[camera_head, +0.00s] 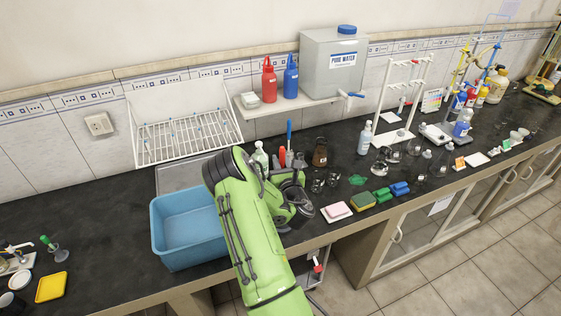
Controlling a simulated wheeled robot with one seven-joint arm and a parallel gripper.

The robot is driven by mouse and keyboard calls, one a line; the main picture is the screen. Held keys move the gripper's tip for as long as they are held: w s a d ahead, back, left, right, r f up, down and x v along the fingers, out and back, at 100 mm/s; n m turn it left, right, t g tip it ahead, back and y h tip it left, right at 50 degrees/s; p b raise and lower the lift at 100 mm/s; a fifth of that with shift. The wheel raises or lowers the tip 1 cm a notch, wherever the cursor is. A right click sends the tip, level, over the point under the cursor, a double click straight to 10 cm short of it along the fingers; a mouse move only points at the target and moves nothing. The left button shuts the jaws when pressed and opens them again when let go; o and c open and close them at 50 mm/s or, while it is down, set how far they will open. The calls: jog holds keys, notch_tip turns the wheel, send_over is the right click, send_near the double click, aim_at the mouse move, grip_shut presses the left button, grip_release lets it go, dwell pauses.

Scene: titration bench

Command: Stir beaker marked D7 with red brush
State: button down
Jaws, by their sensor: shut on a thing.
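My gripper (288,178) is dark and partly hidden behind my green arm, above the bench right of the blue basin. A red upright handle (282,157), apparently the red brush, rises from the gripper's place, and the gripper appears shut on it. Its lower end is hidden. Small glass beakers stand just right of the gripper, one nearer (317,183) and one beside it (333,178). More glassware (381,167) stands farther right. No marking is readable, so I cannot tell which beaker is D7.
A blue basin (185,226) is left of my arm. A blue-handled brush (289,133) stands behind the gripper, near a brown bottle (320,152).

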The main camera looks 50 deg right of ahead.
jog(key=shift+s+a+f, duration=0.15)
jog(key=shift+f, duration=0.2)
notch_tip(320, 180, down, 12)
jog(key=b, duration=1.2)
jog(key=shift+b, duration=0.35)
